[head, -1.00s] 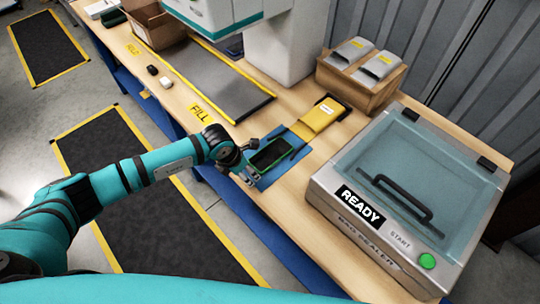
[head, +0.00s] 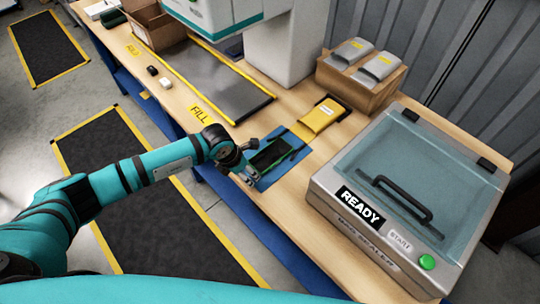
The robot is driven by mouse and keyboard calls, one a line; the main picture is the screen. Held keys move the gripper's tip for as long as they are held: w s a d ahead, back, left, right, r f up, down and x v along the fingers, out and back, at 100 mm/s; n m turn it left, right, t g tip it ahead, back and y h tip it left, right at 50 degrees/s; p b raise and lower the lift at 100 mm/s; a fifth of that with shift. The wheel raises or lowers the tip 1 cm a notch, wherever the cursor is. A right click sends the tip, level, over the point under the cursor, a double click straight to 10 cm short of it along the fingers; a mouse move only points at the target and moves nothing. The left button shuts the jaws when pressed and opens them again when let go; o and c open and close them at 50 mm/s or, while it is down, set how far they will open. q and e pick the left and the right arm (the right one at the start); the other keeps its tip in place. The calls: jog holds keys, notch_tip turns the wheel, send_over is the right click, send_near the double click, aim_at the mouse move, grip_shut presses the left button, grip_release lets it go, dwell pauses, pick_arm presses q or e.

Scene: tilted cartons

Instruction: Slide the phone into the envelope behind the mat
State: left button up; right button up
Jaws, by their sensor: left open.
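The phone (head: 268,156) is a dark slab with green at its edges. It lies flat on the blue mat (head: 268,182) near the middle of the head view. The yellow envelope (head: 320,117), with a small white label, lies on the table just behind the mat, beyond the phone. My left gripper (head: 251,164) is open at the near left side of the phone, with its fingers low over the mat. Whether a finger touches the phone I cannot tell. My right gripper is not in view.
A bag sealer (head: 405,190) marked READY stands to the right. A cardboard carton (head: 357,88) with grey pouches stands behind the envelope. The wood between mat and sealer is clear.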

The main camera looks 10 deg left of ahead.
aim_at(270, 154)
pick_arm(q)
jog(key=shift+w+d+b, duration=0.65)
jog(key=shift+w+b, duration=0.15)
jog(key=shift+w, duration=0.05)
jog(key=shift+w+d+b, duration=0.65)
jog(key=shift+w+b, duration=0.1)
jog(key=shift+w, duration=0.05)
jog(key=shift+w+d, duration=0.25)
jog(key=shift+w, duration=0.1)
jog(key=shift+w+d+f+b, duration=0.1)
jog(key=shift+w+d+b, duration=0.25)
jog(key=shift+b, duration=0.35)
jog(key=shift+w+d+b, duration=0.7)
jog(key=shift+w+b, duration=0.3)
jog(key=shift+b, duration=0.05)
jog(key=shift+w+d+b, duration=0.5)
jog(key=shift+w+b, duration=0.05)
jog(key=shift+w, duration=0.05)
